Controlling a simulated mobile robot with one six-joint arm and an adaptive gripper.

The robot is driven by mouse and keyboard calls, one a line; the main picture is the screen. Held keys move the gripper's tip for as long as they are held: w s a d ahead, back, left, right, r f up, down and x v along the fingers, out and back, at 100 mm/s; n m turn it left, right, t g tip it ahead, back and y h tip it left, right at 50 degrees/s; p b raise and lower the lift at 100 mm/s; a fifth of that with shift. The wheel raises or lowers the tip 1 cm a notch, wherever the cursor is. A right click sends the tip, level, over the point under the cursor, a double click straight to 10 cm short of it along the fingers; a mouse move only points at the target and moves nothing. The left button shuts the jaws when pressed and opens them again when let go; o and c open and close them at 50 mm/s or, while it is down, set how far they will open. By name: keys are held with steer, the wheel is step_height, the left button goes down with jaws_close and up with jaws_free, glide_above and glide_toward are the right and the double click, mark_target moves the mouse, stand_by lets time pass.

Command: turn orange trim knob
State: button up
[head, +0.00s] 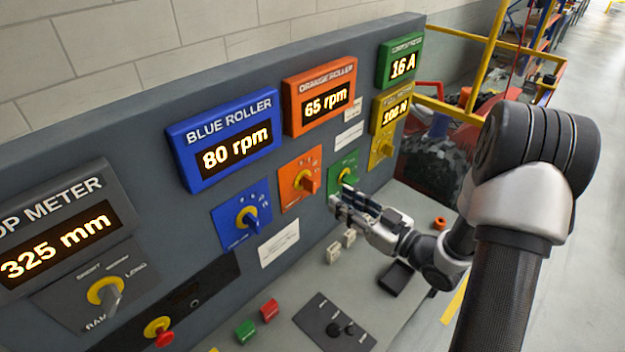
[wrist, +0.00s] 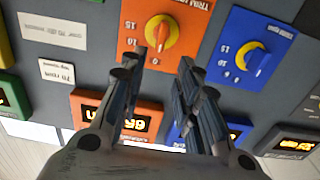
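The orange trim knob (head: 305,182) has a yellow collar and an orange handle on an orange plate, below the orange roller display (head: 326,103) reading 65 rpm. In the wrist view the orange trim knob (wrist: 160,34) lies just beyond my fingertips, toward the left finger. My gripper (head: 340,196) is to the right of the knob in the head view, in front of the green knob's plate. In the wrist view my gripper (wrist: 161,60) is open, its two fingers apart with nothing between them. I see no contact with the knob.
The blue knob (head: 247,217) is left of the orange one, below the blue roller display (head: 224,144) reading 80 rpm. The green knob (head: 347,180) and yellow knob (head: 384,148) are to the right. Red (head: 269,310) and green (head: 246,331) blocks sit on the ledge below.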

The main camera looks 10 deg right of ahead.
mark_target(315, 183)
steer(key=x, duration=1.1)
steer(key=shift+c, duration=0.4)
jaws_close()
